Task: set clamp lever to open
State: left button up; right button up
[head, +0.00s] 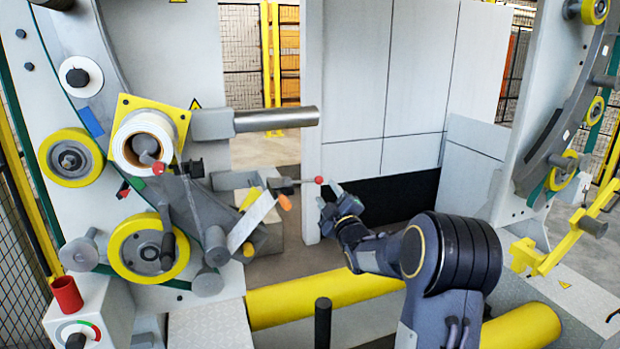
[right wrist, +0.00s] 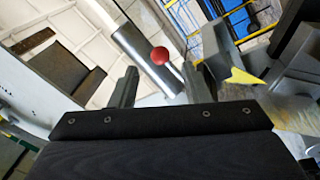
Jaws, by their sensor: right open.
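The clamp lever (head: 297,182) is a thin metal rod with a red ball knob (head: 319,180) at its right end. It sticks out about level to the right from the wrapping machine's clamp area. My right gripper (head: 328,192) is open and empty right by the knob, its fingers pointing up and left. In the right wrist view, the red knob (right wrist: 160,56) shows between and beyond the two spread fingertips. I cannot tell whether a finger touches it. My left gripper is not in view.
A thick grey bar (head: 277,119) juts right above the lever. A white tape roll (head: 145,141) on a yellow plate and a yellow roller (head: 148,247) sit at the left. A yellow tube (head: 325,298) runs below. Grey panels (head: 405,80) stand behind.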

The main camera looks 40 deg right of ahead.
aim_at(321, 183)
jog(key=p+x, duration=0.2)
jog(key=x, duration=0.4)
jog(key=shift+w+d+p, duration=0.2)
jog(key=shift+w+p, duration=0.15)
jog(key=shift+w, duration=0.15)
jog(key=shift+r, duration=0.1)
jog(key=shift+c, duration=0.3)
grip_shut()
